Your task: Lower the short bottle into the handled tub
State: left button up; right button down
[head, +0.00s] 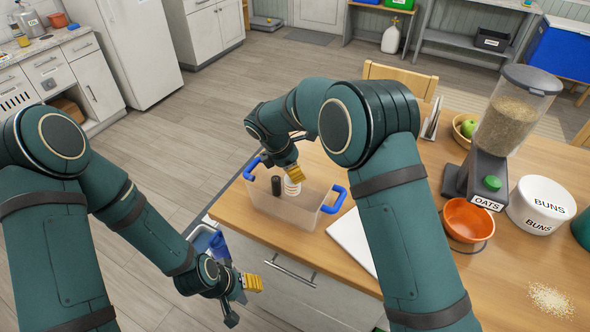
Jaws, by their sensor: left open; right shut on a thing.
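The handled tub (315,205) is a clear box with blue handles, standing on the near left part of the wooden table. My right gripper (294,174) is over the tub, pointing down and shut on a white ribbed thing, which I take for the short bottle (292,188). The bottle looks upright, with its lower part within the tub's outline. I cannot tell whether it touches the tub floor. A dark cylinder (276,186) stands just left of it, inside the tub. My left gripper (252,283) is open and empty, low at the table's left front edge.
A white board (352,240) lies right of the tub. Farther right are an oats dispenser (500,130), an orange bowl (468,219) and a white BUNS canister (541,206). A bowl with green fruit (466,130) stands behind. Spilled grains (551,299) lie at the right front.

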aim_at(291, 189)
jog(key=shift+f+b, duration=1.35)
jog(key=shift+f, duration=1.15)
dwell(1.2)
jog(key=c, duration=0.6)
grip_release()
jog(key=shift+r, duration=0.1)
